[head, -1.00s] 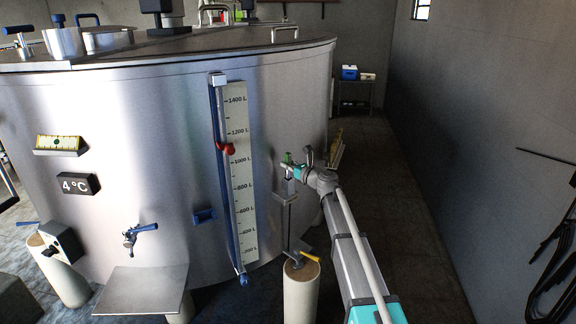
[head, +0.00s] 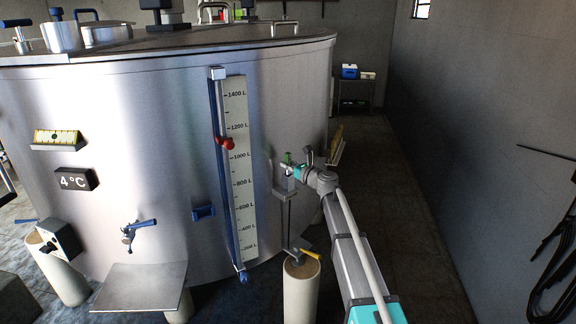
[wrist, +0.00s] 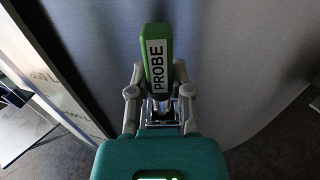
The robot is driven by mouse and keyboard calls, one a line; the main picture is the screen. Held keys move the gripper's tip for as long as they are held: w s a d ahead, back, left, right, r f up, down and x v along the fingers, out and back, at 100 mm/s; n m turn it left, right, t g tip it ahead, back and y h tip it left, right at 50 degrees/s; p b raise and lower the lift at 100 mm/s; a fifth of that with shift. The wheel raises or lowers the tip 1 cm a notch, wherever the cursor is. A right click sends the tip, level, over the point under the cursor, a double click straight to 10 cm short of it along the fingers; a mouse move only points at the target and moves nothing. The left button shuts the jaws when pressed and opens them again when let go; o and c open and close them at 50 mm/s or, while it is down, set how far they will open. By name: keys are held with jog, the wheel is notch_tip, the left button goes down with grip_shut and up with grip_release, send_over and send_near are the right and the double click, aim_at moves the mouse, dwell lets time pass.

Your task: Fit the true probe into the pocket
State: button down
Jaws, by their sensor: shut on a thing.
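The green probe (wrist: 155,48) has a white label reading PROBE. It stands between the fingers of my gripper (wrist: 160,98) in the wrist view, and its lower end is hidden behind my gripper body. In the head view the small green top of the probe (head: 287,158) shows at the arm's end, close to the tank's right side. My gripper (head: 290,170) is shut on the probe there, just above a small grey bracket on a thin post. The pocket cannot be made out clearly in either view.
The large steel tank (head: 120,130) fills the left, with a level scale (head: 239,170) and red marker (head: 226,143). A post with a yellow-handled valve (head: 310,254) stands below my gripper. The aisle beside the right wall (head: 480,130) is clear.

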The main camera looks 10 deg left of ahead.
jog(key=shift+f+b, duration=1.4)
jog(key=shift+c, duration=2.4)
grip_release()
jog(key=shift+s+d, duration=0.1)
jog(key=shift+d, duration=0.05)
jog(key=v, duration=1.1)
jog(key=shift+s+d, duration=0.25)
jog(key=shift+d, duration=0.05)
